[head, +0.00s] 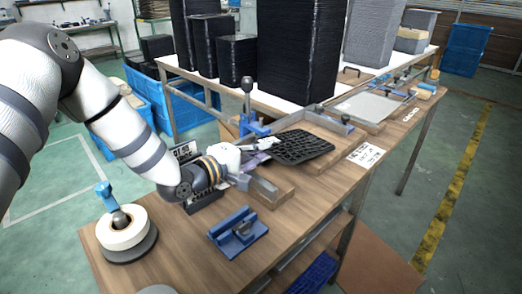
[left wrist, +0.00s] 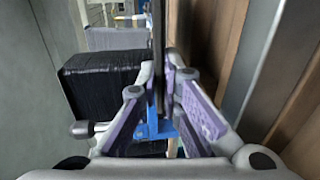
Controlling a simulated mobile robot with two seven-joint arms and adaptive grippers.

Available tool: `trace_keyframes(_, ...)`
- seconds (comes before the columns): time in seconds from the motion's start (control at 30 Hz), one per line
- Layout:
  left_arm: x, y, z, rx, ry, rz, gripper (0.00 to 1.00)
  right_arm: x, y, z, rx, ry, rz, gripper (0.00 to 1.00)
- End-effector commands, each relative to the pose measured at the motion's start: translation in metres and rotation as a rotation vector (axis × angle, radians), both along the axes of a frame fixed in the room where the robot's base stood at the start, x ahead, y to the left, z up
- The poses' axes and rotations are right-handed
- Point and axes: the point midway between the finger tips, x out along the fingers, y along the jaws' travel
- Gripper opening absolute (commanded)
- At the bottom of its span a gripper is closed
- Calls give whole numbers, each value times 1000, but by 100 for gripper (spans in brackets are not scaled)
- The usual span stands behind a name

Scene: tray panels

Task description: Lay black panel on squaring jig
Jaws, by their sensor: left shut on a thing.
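The black panel (head: 303,147) is a dark sheet with a grid of pockets. My left gripper (head: 264,144) is shut on its left edge. The left wrist view shows the panel (left wrist: 158,45) edge-on as a thin dark strip between the purple finger pads of my gripper (left wrist: 166,95). The likely squaring jig, a wooden base with metal fences (head: 328,121), lies under and behind the panel. The panel hides much of it, and I cannot tell whether they touch. My right gripper is not in view.
A blue toggle clamp (head: 252,122) with a black knob stands close behind my gripper. A blue fixture (head: 238,232) and a tape roll (head: 122,228) lie nearer. Tall black stacks (head: 298,50) stand behind. A grey sheet (head: 367,105) lies farther right. Bare tabletop shows at the front.

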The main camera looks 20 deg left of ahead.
Motion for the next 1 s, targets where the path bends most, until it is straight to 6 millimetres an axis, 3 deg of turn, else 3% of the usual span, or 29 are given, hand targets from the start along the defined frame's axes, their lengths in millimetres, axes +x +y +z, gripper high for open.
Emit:
trace_keyframes(0.03, 5, 7, 6, 0, -19, 21, 0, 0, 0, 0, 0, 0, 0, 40)
trace_keyframes(1.0, 4, 8, -12, 2, -7, 22, 0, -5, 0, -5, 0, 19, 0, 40)
